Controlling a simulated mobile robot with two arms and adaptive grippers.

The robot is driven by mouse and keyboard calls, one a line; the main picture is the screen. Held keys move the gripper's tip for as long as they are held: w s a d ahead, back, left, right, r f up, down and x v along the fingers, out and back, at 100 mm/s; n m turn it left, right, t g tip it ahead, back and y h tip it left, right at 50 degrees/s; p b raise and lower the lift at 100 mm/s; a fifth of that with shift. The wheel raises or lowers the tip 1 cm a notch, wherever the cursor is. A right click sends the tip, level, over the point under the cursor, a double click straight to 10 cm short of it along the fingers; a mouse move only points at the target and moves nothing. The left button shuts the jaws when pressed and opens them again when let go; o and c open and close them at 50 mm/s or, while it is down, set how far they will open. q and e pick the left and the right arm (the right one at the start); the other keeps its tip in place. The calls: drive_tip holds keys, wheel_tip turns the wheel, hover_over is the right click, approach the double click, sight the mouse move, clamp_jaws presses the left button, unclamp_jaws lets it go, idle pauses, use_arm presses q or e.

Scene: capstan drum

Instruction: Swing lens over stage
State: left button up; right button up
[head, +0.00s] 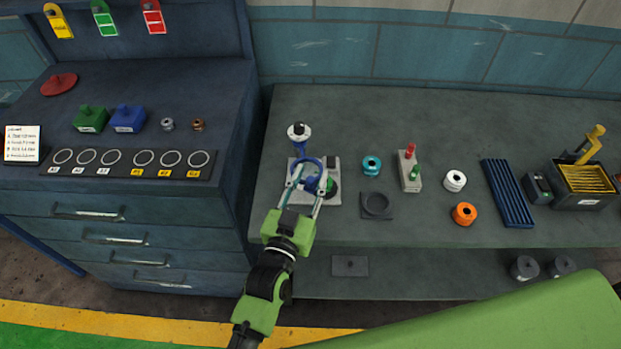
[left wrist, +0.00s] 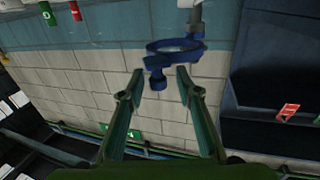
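Which part of the base is the stage is hard to tell under the gripper. My left gripper (head: 311,178) is over the base, its fingers spread. In the left wrist view the blue ring (left wrist: 181,47) is just beyond the fingertips. A blue knob (left wrist: 157,79) hangs from it between the open fingers (left wrist: 158,73), with gaps visible on both sides. My right gripper is not in view.
A green knob (head: 331,184) is at the base's right side. A dark blue cabinet (head: 130,130) stands left. The bench front is clear.

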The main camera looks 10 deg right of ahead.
use_arm(q)
drive_tip(key=shift+s, duration=0.1)
drive_tip(key=v, duration=1.1)
drive_tip(key=shift+s+a, duration=0.2)
drive_tip(key=shift+s, duration=0.15)
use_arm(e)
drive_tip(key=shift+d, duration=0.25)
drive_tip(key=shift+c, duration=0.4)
